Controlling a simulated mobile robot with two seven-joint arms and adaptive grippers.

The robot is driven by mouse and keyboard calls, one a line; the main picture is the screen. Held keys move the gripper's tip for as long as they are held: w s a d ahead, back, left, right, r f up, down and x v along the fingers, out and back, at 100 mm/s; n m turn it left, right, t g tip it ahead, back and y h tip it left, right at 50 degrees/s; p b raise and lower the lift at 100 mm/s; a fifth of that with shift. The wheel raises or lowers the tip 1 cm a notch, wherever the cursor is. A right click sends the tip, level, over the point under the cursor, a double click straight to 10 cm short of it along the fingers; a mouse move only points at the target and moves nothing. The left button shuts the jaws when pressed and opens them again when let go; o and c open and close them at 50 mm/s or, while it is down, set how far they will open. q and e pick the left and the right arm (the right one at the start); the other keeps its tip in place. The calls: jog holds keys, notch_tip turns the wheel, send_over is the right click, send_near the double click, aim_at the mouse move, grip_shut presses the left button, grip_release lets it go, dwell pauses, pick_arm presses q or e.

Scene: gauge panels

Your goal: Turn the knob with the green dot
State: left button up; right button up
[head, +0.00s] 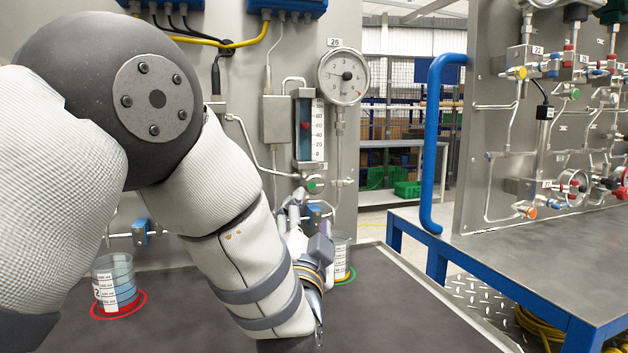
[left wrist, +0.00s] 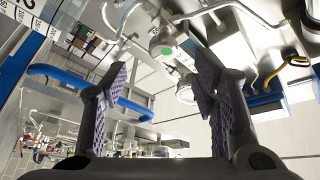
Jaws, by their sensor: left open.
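The knob with the green dot (head: 314,186) is on the steel panel, below the blue level gauge. In the head view, my left gripper (head: 301,208) is just below it, partly hidden by my forearm. In the left wrist view, my left gripper (left wrist: 158,88) is open, with its two padded fingers spread apart. A pale round knob with a greenish mark (left wrist: 167,50) shows between and beyond the fingertips. It appears to be the same knob, and I see no contact. My right gripper is in neither view.
A round dial gauge (head: 343,76) and the level gauge (head: 309,130) are above the knob. A beaker on a red ring (head: 114,283) stands left; another beaker (head: 341,256) is partly behind my wrist. A blue rail (head: 433,145) stands at the right.

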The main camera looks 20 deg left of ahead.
aim_at(313, 189)
pick_arm(q)
jog(key=b+x, duration=0.1)
jog(key=x, duration=0.8)
jog(key=shift+w+r, duration=0.2)
jog(key=shift+r, duration=0.05)
jog(key=shift+w+a+r, duration=0.1)
jog(key=shift+w+r, duration=0.3)
jog(key=shift+w, duration=0.15)
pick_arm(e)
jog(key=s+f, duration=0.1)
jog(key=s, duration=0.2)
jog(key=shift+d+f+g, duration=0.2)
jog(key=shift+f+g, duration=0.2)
pick_arm(q)
jog(key=shift+c, duration=0.5)
